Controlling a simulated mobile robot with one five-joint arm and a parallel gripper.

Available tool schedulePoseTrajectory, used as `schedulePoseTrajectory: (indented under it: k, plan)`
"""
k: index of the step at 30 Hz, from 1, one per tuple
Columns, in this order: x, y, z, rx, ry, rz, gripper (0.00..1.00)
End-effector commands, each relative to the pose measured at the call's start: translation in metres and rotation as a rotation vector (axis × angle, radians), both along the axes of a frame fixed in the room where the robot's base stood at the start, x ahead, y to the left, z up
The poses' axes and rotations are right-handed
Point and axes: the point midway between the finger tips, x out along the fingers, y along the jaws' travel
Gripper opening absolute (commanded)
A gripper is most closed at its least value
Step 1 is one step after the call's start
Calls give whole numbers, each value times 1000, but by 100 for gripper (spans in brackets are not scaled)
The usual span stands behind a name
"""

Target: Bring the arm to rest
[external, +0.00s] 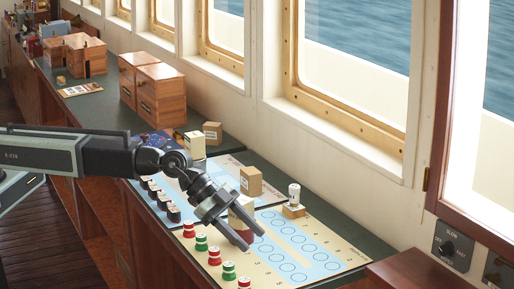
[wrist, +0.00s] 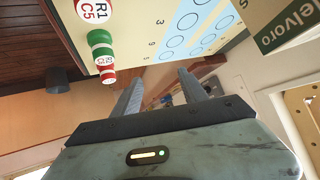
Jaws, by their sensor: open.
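My arm (external: 110,155) reaches in from the left in the external view. Its gripper (external: 254,239) points down and to the right above the pale chart board (external: 330,262) with circles on blue bands. The two fingers stand apart and nothing shows between them. In the wrist view the gripper (wrist: 160,78) also shows its two grey fingers spread and empty. I cannot tell the exact height of the fingertips above the board. A pale block (external: 241,212) stands just behind the fingers, partly hidden by them.
Red and green pegs (external: 214,254) line the board's near edge, with black pegs (external: 173,213) farther back. A tan box (external: 250,181) and a white-topped stamp-like piece (external: 294,198) stand beyond the gripper. Wooden boxes (external: 160,92) stand farther along the counter by the windows.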

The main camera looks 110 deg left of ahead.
Motion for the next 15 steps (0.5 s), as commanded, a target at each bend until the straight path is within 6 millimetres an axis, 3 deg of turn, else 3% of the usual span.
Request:
schedulePoseTrajectory:
  k: [1,3,5,6,8,15]
  plan:
    - [-12,-36,-6,43,48,-76,51]
    - [-30,-76,-18,110,118,-176,51]
    - [-48,-106,-27,163,177,-255,51]
    - [-67,-118,-38,184,231,-285,51]
    - [-101,-113,-59,172,333,-258,51]
    - [-234,-55,-116,36,721,102,51]
